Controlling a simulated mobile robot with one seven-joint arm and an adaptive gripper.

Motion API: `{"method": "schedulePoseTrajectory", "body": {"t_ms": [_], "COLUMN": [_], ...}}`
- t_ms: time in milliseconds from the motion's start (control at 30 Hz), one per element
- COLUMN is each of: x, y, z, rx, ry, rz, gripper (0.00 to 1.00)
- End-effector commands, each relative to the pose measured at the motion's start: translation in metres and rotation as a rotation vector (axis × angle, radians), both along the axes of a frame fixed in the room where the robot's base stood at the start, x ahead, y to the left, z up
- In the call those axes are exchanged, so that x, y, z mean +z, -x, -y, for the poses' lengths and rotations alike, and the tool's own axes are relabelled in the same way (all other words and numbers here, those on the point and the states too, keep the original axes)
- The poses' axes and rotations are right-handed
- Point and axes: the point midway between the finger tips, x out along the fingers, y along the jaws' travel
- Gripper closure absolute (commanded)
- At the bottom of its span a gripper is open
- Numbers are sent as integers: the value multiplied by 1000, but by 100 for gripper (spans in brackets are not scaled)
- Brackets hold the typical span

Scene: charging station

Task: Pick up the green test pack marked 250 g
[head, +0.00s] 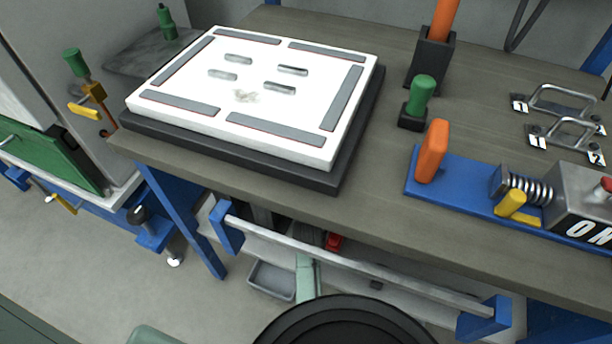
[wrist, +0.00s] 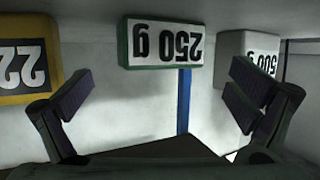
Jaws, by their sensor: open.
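The green test pack (wrist: 123,46) shows in the wrist view at the top centre. Its white label reads "250 g" upside down, and green shows along its edges. My gripper (wrist: 160,95) is open, with one dark finger at the left and one at the right of the wrist view. The pack lies between the fingers from side to side, but higher in the picture and apart from them. Nothing is between the fingers. Neither the pack nor my gripper can be made out in the head view.
A grey "500 g" pack (wrist: 228,47) stands just right of the green one, partly behind the right finger. A yellow pack (wrist: 28,98) marked "22" is at the left. The head view shows a workbench (head: 290,210) with a white panel (head: 200,88) and a blue fixture (head: 465,195).

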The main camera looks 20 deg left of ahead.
Motion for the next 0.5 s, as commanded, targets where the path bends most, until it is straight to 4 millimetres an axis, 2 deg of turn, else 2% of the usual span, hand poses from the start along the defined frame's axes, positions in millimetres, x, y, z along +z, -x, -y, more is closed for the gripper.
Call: {"method": "schedulePoseTrajectory", "body": {"t_ms": [300, 500], "x": [-10, -14], "y": [-41, -50], "z": [-15, -19], "rx": [0, 0], "ry": [1, 1], "rz": [0, 0], "gripper": [0, 0]}}
